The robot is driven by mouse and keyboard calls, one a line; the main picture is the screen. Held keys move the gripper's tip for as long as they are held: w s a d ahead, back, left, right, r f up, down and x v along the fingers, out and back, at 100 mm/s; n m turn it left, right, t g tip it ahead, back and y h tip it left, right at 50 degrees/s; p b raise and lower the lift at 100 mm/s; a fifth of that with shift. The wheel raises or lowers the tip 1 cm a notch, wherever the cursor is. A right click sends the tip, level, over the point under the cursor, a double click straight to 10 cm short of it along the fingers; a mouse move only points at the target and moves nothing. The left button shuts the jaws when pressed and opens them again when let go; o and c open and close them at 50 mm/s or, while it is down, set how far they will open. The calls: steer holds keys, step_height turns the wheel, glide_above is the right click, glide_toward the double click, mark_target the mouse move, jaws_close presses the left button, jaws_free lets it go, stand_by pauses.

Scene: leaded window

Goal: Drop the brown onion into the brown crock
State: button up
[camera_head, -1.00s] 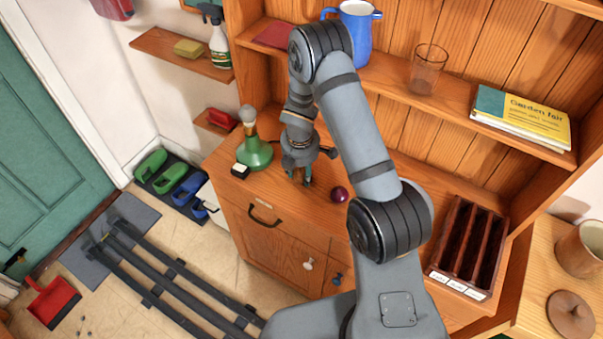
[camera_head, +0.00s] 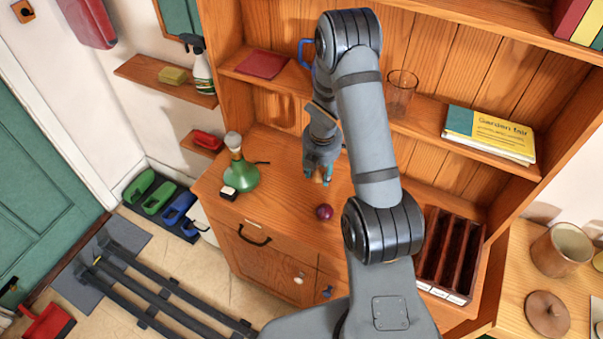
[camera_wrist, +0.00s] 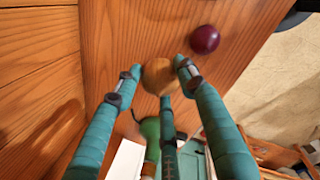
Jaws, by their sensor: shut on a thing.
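My gripper (camera_head: 321,178) has teal fingers and is shut on the brown onion (camera_wrist: 159,76), which sits between the fingertips in the wrist view. In the head view the onion is mostly hidden by the fingers, above the wooden cabinet top. The brown crock (camera_head: 562,248) stands open on the side surface at the far right, well away from my gripper. Its inside is only partly visible.
A purple onion (camera_head: 324,212) lies on the cabinet top near my gripper, also in the wrist view (camera_wrist: 205,39). A green lamp-like object (camera_head: 241,176) stands left, a dark slotted rack (camera_head: 447,255) right. A round brown lid (camera_head: 547,313) lies before the crock. A shelf with a glass (camera_head: 401,92) is behind.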

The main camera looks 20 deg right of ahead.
steer(key=shift+s+d+r+p, duration=0.15)
steer(key=shift+d+r, duration=0.15)
steer(key=shift+d, duration=0.2)
steer(key=shift+s+d+r+p, duration=0.15)
steer(key=shift+d+r, duration=0.1)
steer(key=shift+d, duration=0.25)
